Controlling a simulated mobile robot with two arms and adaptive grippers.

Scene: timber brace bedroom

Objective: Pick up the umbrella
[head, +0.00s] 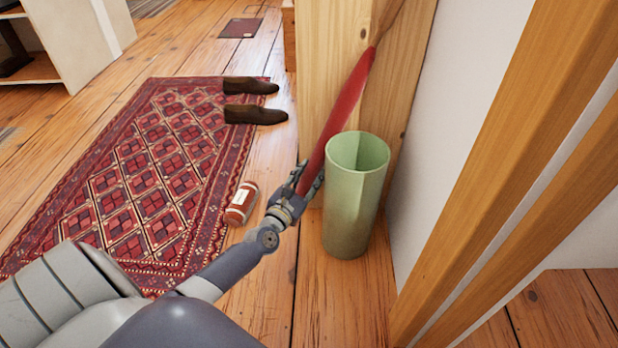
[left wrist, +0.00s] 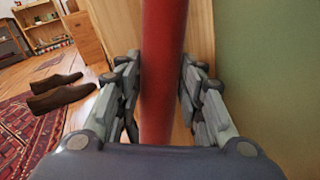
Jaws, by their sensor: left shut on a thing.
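The red umbrella (head: 345,108) is tilted, its upper end leaning to the right against the wooden panel in the head view. Its lower part is between the fingers of my left gripper (head: 305,180), which is shut on it, to the left of the green bin. In the left wrist view the red umbrella (left wrist: 163,70) runs upright between the two fingers of the left gripper (left wrist: 160,105). The umbrella's lower tip is hidden by the gripper. My right gripper is not in view.
A green cylindrical bin (head: 350,215) stands close to the right of the gripper, by the white wall (head: 460,110). A red can (head: 241,203) lies on the floor near the patterned rug (head: 150,170). Brown shoes (head: 255,114) rest at the rug's edge. Wooden posts (head: 500,170) stand at right.

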